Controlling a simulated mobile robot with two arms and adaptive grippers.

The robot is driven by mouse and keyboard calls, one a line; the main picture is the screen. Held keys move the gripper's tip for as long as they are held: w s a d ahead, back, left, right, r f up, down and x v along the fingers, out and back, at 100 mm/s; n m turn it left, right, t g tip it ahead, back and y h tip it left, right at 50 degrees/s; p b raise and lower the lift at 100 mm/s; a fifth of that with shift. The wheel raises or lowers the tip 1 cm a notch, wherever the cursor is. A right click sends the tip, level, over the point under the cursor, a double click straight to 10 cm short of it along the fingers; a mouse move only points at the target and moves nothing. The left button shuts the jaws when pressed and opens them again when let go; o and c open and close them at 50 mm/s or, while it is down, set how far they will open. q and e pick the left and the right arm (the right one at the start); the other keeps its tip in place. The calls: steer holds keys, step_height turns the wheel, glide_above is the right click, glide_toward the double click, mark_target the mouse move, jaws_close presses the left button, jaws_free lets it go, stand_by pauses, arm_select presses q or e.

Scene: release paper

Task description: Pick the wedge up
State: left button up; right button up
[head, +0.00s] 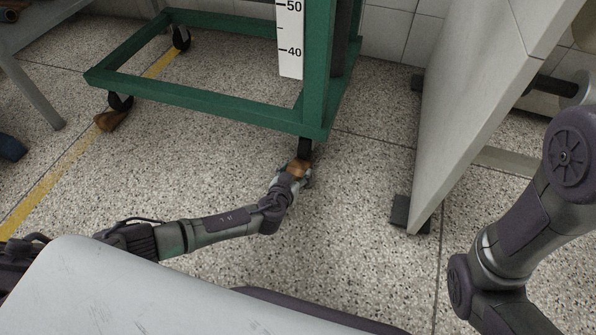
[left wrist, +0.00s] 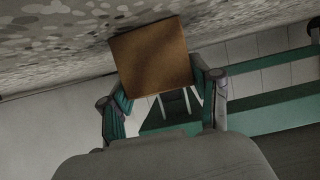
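A brown wooden wedge (head: 298,168) is at the front caster of the green cart, close below its wheel (head: 304,147). I cannot tell whether it touches the wheel or the floor. My left gripper (head: 297,174) reaches in along the floor from the left, with its fingers around the wedge. In the left wrist view the wedge (left wrist: 150,55) shows a flat, square face between the fingertips of the gripper (left wrist: 160,85). The fingers stand apart by about its width and appear to press on its sides. My right gripper is out of view; only part of the right arm shows.
The green cart frame (head: 200,95) with a ruler (head: 290,40) stands over the gripper. Another brown wedge (head: 111,121) lies by its left caster. A pale panel (head: 475,95) on a dark foot (head: 408,213) stands to the right. Speckled floor between them is clear.

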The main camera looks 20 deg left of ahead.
arm_select(q)
steer(key=c, duration=0.3)
steer(key=shift+s+a, duration=0.15)
steer(key=shift+s, duration=3.4)
steer(key=shift+c, duration=0.2)
